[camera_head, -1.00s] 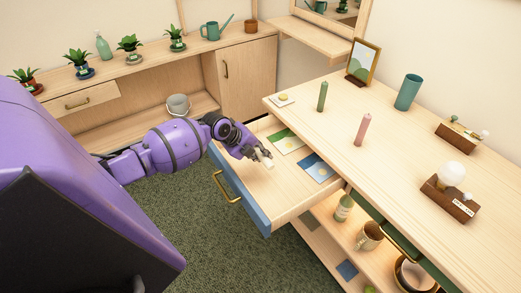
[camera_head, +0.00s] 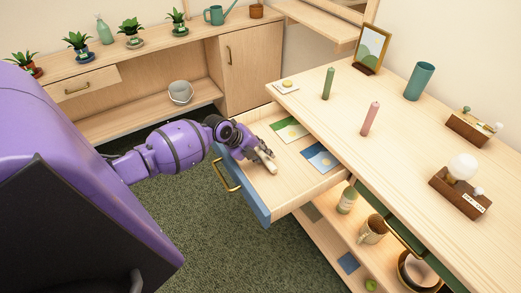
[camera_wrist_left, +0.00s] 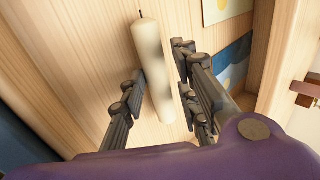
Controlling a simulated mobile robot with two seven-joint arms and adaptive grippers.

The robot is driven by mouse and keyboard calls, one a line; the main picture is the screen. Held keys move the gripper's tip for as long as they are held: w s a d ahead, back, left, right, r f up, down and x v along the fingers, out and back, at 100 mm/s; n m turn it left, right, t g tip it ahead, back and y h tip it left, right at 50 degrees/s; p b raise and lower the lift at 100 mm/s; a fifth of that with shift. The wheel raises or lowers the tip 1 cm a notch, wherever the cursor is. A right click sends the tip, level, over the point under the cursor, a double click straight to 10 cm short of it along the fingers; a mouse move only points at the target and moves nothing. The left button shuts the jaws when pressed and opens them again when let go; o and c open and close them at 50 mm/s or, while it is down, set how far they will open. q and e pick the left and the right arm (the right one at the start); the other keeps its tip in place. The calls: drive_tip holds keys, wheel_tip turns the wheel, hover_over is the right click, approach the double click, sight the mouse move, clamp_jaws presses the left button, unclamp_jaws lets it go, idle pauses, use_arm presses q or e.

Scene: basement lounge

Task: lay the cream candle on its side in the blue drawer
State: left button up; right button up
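The cream candle (camera_head: 266,168) lies on its side on the floor of the open blue drawer (camera_head: 243,186), beside two picture cards. In the left wrist view the candle (camera_wrist_left: 150,50) lies along the wood with its dark wick at the top. My left gripper (camera_head: 262,160) is low in the drawer around the candle. Its fingers (camera_wrist_left: 160,78) are spread, one on each side of the candle, with a clear gap on the right; the left finger is very near the candle's side. My right gripper is not in view.
A green card (camera_head: 289,130) and a blue card (camera_head: 321,157) lie in the drawer. On the tabletop stand a green candle (camera_head: 328,84), a pink candle (camera_head: 370,119), a teal cup (camera_head: 419,81) and a mirror (camera_head: 371,48). The drawer's front right floor is clear.

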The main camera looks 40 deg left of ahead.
use_arm(q)
drive_tip(key=shift+o, duration=0.8)
drive_tip(key=v, duration=1.2)
